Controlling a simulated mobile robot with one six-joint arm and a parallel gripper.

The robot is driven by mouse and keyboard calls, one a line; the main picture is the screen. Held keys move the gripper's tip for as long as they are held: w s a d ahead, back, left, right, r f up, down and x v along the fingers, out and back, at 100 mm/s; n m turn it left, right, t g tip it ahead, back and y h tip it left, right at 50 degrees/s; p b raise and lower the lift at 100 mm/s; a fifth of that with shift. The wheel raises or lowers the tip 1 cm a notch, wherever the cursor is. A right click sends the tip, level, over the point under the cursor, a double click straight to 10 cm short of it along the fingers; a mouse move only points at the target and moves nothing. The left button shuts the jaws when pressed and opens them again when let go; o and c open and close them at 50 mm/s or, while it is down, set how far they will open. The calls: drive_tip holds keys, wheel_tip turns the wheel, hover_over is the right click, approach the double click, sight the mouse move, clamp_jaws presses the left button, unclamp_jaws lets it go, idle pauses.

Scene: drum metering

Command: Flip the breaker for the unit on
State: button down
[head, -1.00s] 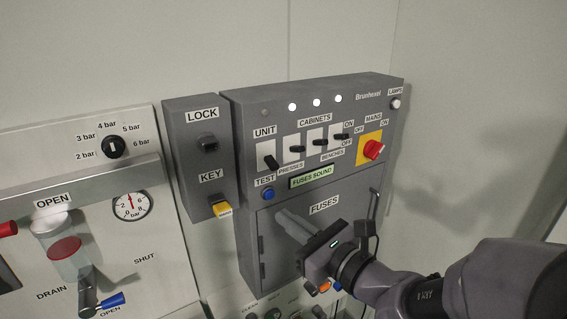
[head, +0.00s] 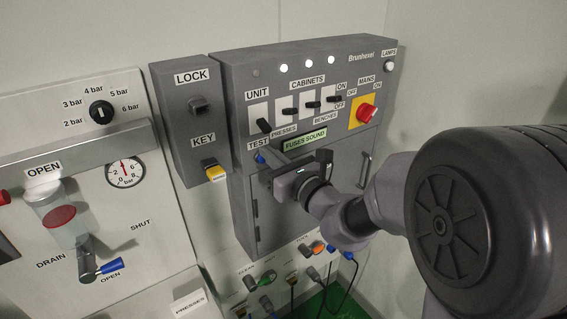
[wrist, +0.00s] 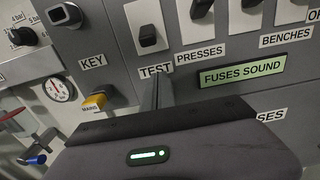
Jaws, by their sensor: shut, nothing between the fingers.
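The unit breaker is a black toggle (head: 263,125) on a white plate under the UNIT label, at the left end of the breaker row. Its lever sits at the bottom of the plate, lower than its neighbours' levers. It also shows in the wrist view (wrist: 148,36), top centre. My gripper (head: 268,159) is shut and empty. Its fingers point at the panel just below the unit breaker, at the blue TEST button (head: 259,156). In the wrist view the fingers (wrist: 160,84) cover where the button sits; I cannot tell whether they touch it.
The other cabinet breakers (head: 313,104) stand close to the right, then the red mains switch (head: 367,113). A FUSES SOUND display (head: 305,141) is just right of my fingers. The lock box (head: 190,125) with its yellow key (head: 215,173) juts out at left. Three lamps above are lit white; the leftmost is dark.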

sight(264, 126)
drive_tip(key=r, duration=0.1)
drive_tip(key=s+r, duration=0.1)
drive_tip(key=r, duration=0.1)
drive_tip(key=shift+s+d+r, duration=0.15)
drive_tip(key=shift+d+r, duration=0.25)
drive_tip(key=shift+r+p, duration=0.1)
drive_tip(key=shift+p, duration=0.4)
